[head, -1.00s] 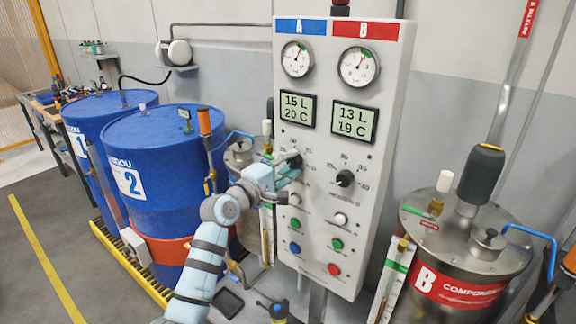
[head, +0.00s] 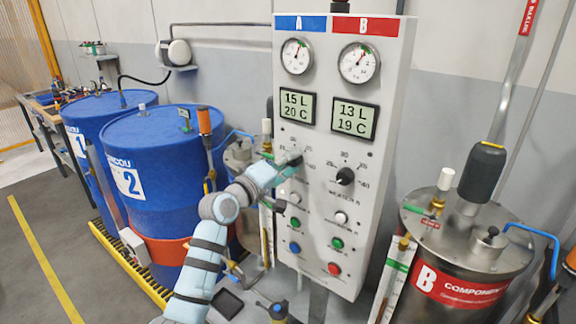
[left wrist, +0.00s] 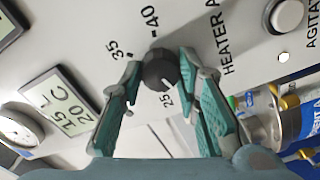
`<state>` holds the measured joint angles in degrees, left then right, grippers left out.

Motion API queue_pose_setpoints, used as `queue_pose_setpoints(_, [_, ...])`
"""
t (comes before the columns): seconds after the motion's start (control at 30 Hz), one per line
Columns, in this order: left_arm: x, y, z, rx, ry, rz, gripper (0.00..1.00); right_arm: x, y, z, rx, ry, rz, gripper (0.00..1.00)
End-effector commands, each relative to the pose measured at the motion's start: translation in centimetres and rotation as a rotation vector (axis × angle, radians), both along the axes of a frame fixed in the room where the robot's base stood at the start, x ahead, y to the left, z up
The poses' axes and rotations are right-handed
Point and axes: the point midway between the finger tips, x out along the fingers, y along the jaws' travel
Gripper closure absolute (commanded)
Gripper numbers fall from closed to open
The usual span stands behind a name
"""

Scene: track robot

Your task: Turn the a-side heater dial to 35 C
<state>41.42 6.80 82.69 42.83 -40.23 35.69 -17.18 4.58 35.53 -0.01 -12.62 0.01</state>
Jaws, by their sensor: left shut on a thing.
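The a-side heater dial (left wrist: 158,66) is a black round knob beside the "HEATER A" lettering in the left wrist view. Labels 25, 35 and 40 show around it, and a white mark on the knob faces the 25 side. In the head view the dial (head: 296,158) is mostly hidden by my gripper. My left gripper (head: 288,161) is shut on the dial, with a teal-padded finger on each side of it, also seen in the left wrist view (left wrist: 161,72). The A display (head: 297,106) reads 15 L, 20 C. My right gripper is not in view.
The B heater dial (head: 345,176) is just right of the A dial on the grey panel (head: 390,110). Buttons sit below, including a white one (head: 295,198). Blue drums (head: 150,160) stand left, and a steel B tank (head: 475,240) stands right.

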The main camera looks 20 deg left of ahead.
Motion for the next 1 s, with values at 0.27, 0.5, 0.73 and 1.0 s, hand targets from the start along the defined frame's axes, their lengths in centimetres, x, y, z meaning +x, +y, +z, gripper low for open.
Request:
queue_pose_setpoints(0.27, [0.0, 0.0, -0.2, 0.244, -0.095, -0.001, 0.98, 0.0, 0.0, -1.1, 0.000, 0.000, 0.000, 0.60])
queue_pose_setpoints(0.5, [0.0, 0.0, -0.2, 0.455, -0.180, 0.000, 0.98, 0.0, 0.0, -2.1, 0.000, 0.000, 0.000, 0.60])
queue_pose_setpoints(0.73, [0.0, 0.0, -0.3, 0.658, -0.261, 0.000, 0.98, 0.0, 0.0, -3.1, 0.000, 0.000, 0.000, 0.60])
queue_pose_setpoints(1.0, [0.0, 0.0, -0.3, 0.896, -0.355, -0.001, 0.98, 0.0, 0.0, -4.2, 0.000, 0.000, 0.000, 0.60])
